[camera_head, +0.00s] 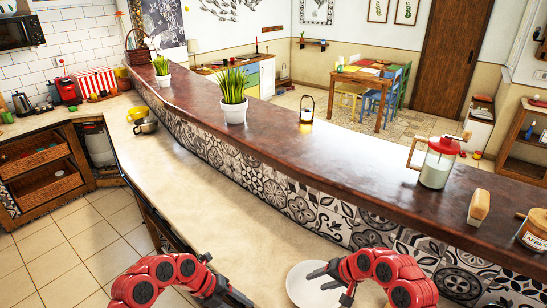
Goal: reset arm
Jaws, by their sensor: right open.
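My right gripper (321,278) is at the bottom centre, its dark fingers pointing left and apart with nothing between them. It shows over a white plate (300,291) on the pale counter, and its wrist hides the plate's right part. I cannot tell whether it touches the plate. My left gripper (236,298) is at the bottom edge, left of the plate and partly cut off by the frame. I cannot see whether its fingers are open or shut. Both red arms are bent low at the front of the view.
A raised brown bar top (300,150) runs behind the pale counter (230,200). On it stand potted plants (234,108), a lantern (306,115), a glass jug (437,165), a bread slice (478,207) and a labelled jar (533,232). The counter left of the plate is clear.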

